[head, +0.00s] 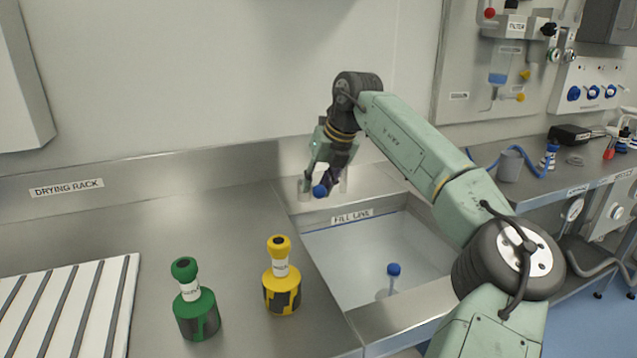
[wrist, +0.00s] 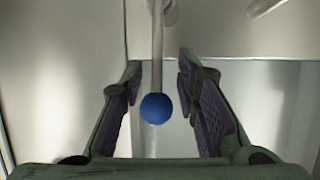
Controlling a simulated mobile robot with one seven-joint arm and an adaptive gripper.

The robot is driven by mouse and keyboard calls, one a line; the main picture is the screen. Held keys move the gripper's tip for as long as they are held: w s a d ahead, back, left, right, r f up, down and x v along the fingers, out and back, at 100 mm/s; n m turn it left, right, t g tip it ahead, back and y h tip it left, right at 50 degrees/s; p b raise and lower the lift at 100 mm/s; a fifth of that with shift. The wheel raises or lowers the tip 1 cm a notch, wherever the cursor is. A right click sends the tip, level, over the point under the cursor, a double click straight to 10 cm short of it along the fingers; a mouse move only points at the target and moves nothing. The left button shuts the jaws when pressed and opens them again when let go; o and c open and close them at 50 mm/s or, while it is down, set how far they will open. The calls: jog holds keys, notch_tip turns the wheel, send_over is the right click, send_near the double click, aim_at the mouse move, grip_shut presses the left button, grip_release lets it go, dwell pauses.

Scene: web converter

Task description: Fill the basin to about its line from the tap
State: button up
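The basin (head: 417,212) is a steel sink set in the counter, with a FILL LINE label (head: 352,216) on its far inner wall. The label is visible; I cannot tell the water level. The tap's lever is a grey rod with a blue ball knob (head: 320,191), above the basin's far left corner. My gripper (head: 328,182) is at this knob. In the wrist view my gripper (wrist: 158,95) is open, and the blue knob (wrist: 158,108) shows between its fingers with gaps on both sides. The spout is mostly hidden, and no running water is clear.
A green bottle (head: 197,314) and a yellow bottle (head: 282,290) stand on the counter left of the basin. A blue-topped item (head: 393,270) is in the basin. A white slatted drying rack (head: 70,305) lies at left. A grey cup (head: 510,165) stands on the right counter.

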jog(key=v, duration=1.2)
